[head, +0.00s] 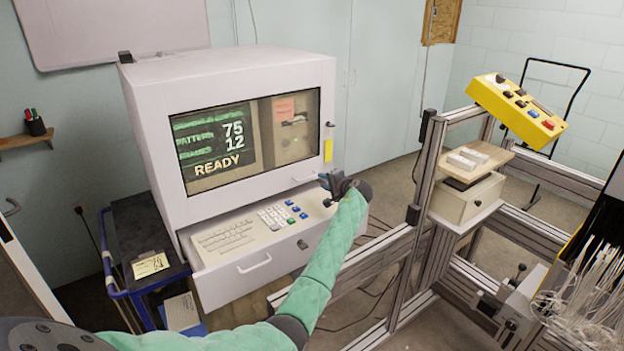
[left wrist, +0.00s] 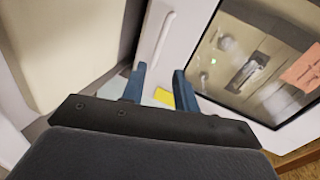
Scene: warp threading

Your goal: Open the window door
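The window door (head: 240,140) is a glass pane in a white frame on the front of a white cabinet (head: 225,75). It looks shut. A small dark knob (head: 330,124) and a yellow tag (head: 328,150) sit on its right side. My left gripper (head: 326,191) is open and empty, below the tag and near the lower right corner of the door. In the left wrist view, its two blue fingers (left wrist: 157,90) are apart, with the yellow tag (left wrist: 164,96) seen between them. The window (left wrist: 255,55) lies to the right there. My right gripper is out of view.
A keyboard drawer (head: 254,245) juts out below the window, close under my left arm. A metal frame (head: 425,180) with a yellow control box (head: 517,108) stands to the right. A dark cart (head: 140,235) is at the left. The space before the pane is clear.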

